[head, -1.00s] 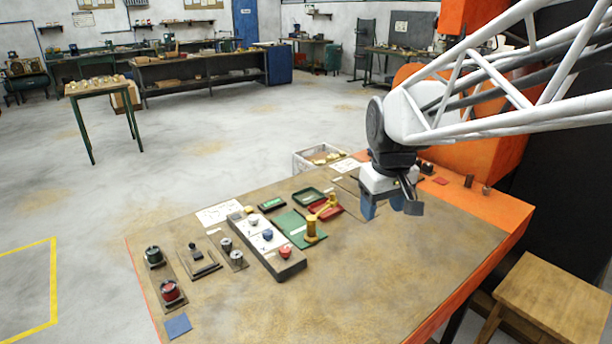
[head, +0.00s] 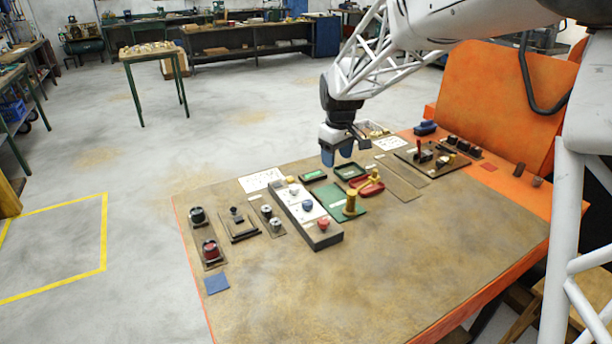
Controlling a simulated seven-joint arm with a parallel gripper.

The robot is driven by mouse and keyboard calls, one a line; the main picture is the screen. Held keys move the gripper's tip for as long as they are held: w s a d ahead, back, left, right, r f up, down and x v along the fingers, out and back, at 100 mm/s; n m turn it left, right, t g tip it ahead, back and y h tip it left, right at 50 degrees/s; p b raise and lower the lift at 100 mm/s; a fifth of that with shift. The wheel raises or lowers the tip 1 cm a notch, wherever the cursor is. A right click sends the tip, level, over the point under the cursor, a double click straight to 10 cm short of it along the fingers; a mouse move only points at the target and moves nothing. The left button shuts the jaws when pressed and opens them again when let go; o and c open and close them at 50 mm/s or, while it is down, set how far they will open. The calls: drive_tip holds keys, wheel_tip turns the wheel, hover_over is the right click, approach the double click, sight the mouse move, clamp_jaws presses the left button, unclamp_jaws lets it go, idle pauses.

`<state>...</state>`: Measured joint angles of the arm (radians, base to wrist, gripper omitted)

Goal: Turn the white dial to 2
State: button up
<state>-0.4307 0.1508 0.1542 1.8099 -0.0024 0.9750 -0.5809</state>
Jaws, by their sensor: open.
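A long grey box with a white top (head: 315,216) lies on the brown table and carries a row of small knobs. The white dial (head: 294,191) appears to be the pale knob near its far end, between a yellow knob (head: 291,180) and a blue knob (head: 307,204). A red knob (head: 323,224) is at the near end. The dial's pointer and numbers are too small to read. My gripper (head: 337,156), with blue fingers, is open and empty. It hangs above the table's far side, to the right of and beyond the box, apart from it.
A green mat (head: 337,196) with a brass post (head: 351,203) is right of the box. The table's near part is clear.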

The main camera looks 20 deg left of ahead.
sight(292, 186)
drive_tip(key=w+a+f+n, duration=0.1)
drive_tip(key=w+a+f, duration=0.1)
drive_tip(key=a, duration=0.3)
drive_tip(key=w+a+f+n, duration=0.1)
drive_tip(key=w+a+f, duration=0.1)
drive_tip(key=a+f, duration=0.2)
drive_tip(key=w+a+f+n, duration=0.1)
drive_tip(key=w+a+f, duration=0.1)
drive_tip(key=a, duration=0.4)
drive_tip(key=shift+f+g, duration=0.3)
drive_tip(key=shift+f, duration=0.2)
drive_tip(key=shift+f, duration=3.9)
drive_tip(key=shift+c, duration=0.2)
drive_tip(key=c, duration=0.9)
